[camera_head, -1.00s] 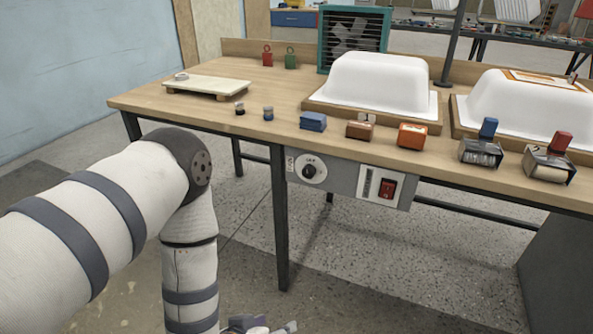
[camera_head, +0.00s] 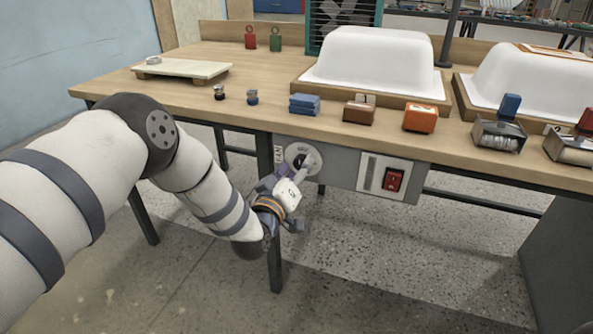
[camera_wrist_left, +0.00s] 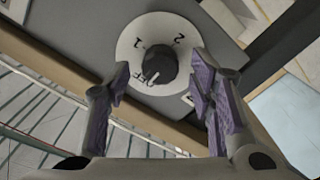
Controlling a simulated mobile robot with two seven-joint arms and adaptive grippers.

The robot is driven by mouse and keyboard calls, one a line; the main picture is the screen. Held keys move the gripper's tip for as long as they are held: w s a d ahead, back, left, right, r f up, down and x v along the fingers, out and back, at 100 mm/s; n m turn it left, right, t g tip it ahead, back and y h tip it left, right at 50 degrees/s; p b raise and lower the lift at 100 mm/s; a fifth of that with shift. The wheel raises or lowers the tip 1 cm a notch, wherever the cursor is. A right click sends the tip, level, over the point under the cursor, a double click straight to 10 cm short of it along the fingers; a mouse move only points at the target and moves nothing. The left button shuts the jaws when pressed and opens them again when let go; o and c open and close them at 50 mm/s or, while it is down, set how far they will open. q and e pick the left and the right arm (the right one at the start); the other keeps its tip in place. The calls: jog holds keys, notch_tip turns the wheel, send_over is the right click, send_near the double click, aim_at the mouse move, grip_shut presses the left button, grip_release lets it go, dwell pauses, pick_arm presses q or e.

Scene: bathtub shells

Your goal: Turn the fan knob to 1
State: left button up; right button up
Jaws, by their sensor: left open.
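The fan knob (camera_wrist_left: 159,66) is a round black dial on a white disc marked 1, 2 and OFF, on the grey control panel (camera_head: 340,168) under the bench's front edge. In the left wrist view its white pointer line is toward the OFF mark. My left gripper (camera_head: 305,170) is in front of the dial in the head view, partly covering the knob (camera_head: 302,160). In the left wrist view the open fingers (camera_wrist_left: 165,95) stand on both sides of the knob, with gaps between; they do not grip it. My right gripper is not in view.
A red switch (camera_head: 394,181) sits right of the dial on the panel. The fan (camera_head: 345,12) stands at the back of the bench (camera_head: 265,80). A bench leg (camera_head: 270,240) is close to my left wrist. White tub shells (camera_head: 375,62) and small tools are on the bench top.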

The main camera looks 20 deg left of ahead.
pick_arm(q)
jog(key=shift+w, duration=0.1)
jog(key=shift+c, duration=0.3)
jog(key=c, duration=1.1)
jog(key=shift+m, duration=0.3)
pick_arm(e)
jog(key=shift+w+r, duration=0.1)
pick_arm(q)
jog(key=m+p, duration=0.1)
jog(key=m, duration=0.2)
jog(key=shift+r+m, duration=0.15)
jog(key=shift+m, duration=0.25)
jog(key=m+p, duration=0.1)
jog(key=m, duration=0.3)
jog(key=shift+d+m, duration=0.15)
jog(key=shift+m, duration=0.15)
jog(key=m, duration=0.8)
jog(key=shift+f+m, duration=0.2)
jog(key=shift+m, duration=0.1)
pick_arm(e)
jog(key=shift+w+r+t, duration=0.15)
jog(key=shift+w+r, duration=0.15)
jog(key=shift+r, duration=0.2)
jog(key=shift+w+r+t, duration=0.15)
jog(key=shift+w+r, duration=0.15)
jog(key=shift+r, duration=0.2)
